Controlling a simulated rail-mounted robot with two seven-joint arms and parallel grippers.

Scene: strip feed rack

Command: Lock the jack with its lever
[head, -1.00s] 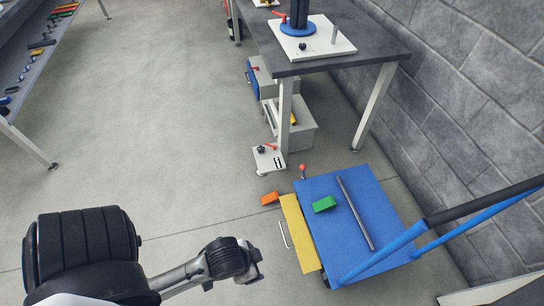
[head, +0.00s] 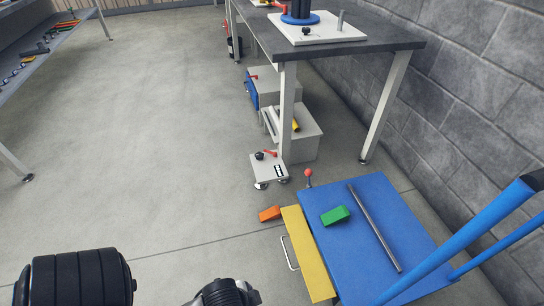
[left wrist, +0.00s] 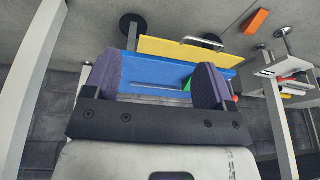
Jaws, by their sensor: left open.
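The jack (head: 262,170) looks to be the small light-grey block on feet at the foot of the bench's near leg. In the left wrist view, what looks like the jack (left wrist: 268,69) is at the right, with a red lever (left wrist: 293,78). My left gripper (left wrist: 155,82) is open, with nothing between its two dark pads. In the head view only part of my left wrist shows at the bottom edge; its fingers are hidden. My right gripper is not in view.
A blue cart (head: 365,225) with a yellow flap (head: 306,255), a green block (head: 335,215), a metal rod (head: 375,228) and a red-ball lever (head: 308,175) stands right of the jack. An orange block (head: 270,213) lies on the floor. The floor left of the jack is clear.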

